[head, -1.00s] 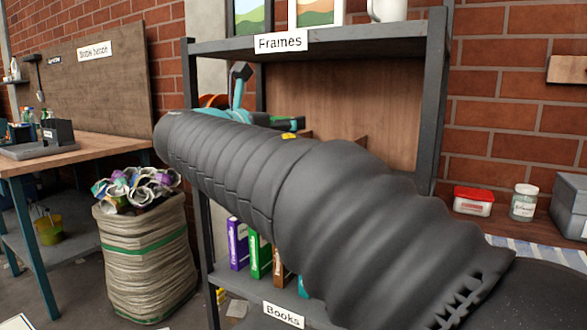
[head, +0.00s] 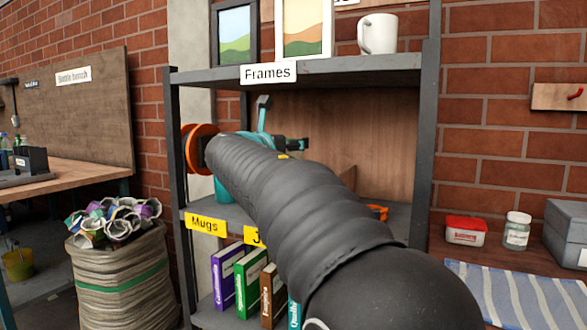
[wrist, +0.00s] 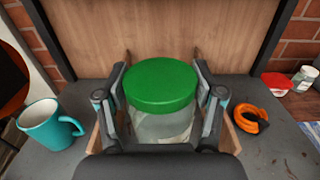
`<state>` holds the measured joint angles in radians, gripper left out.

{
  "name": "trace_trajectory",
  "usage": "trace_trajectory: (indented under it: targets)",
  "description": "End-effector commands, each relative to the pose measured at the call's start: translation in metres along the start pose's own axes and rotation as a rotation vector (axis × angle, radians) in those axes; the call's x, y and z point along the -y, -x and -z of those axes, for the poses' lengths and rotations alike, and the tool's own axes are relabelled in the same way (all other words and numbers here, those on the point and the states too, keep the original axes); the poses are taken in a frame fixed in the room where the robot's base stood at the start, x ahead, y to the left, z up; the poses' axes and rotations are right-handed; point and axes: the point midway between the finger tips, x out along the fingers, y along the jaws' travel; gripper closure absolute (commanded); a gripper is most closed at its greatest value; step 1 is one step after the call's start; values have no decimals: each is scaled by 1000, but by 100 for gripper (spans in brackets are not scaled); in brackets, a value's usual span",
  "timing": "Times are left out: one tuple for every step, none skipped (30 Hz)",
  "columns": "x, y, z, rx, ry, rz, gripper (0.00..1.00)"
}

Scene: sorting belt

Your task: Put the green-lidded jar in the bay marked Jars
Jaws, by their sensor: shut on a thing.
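The green-lidded jar (wrist: 161,88) is upright between my gripper's fingers in the wrist view, with a clear body under a wide green lid. My gripper (wrist: 162,100) is shut on it, one finger on each side. The jar is between two low wooden dividers (wrist: 236,138) on the grey shelf; I cannot tell whether its base touches the shelf. In the head view my arm hides the jar and most of the gripper. A yellow label starting with "J" (head: 251,236) is partly covered by my arm, right of the Mugs label (head: 206,225).
A teal mug (wrist: 48,127) stands left of the dividers. An orange and black item (wrist: 248,119) lies to the right. The Frames shelf (head: 330,68) is overhead, with frames and a white mug (head: 377,34). Books (head: 247,280) stand below.

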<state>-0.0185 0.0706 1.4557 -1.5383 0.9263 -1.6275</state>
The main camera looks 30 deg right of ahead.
Motion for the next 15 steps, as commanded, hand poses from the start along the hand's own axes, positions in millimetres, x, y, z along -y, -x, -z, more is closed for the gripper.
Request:
trace_trajectory:
  targets:
    - [1, -11, -1, 1, 0, 4, 97]
    - [1, -17, -1, 0, 0, 3, 97]
    - [1, -24, -1, 0, 0, 3, 97]
    - [1, -29, -2, 0, 0, 3, 97]
    - [1, -34, -1, 0, 0, 3, 97]
    - [1, -40, -1, 0, 0, 3, 97]
    - [0, -37, 9, -1, 2, 0, 97]
    - [0, -36, 14, -1, 2, 0, 97]
    - [0, -36, 19, -1, 1, 0, 97]
    - [0, -36, 22, -1, 2, 0, 97]
    - [0, -36, 24, 0, 2, 0, 97]
    - [0, -36, 27, 0, 0, 0, 97]
    - [0, -36, 29, 0, 0, 0, 97]
    - [0, -36, 30, 0, 0, 0, 97]
    - [0, -36, 32, 0, 1, 0, 97]
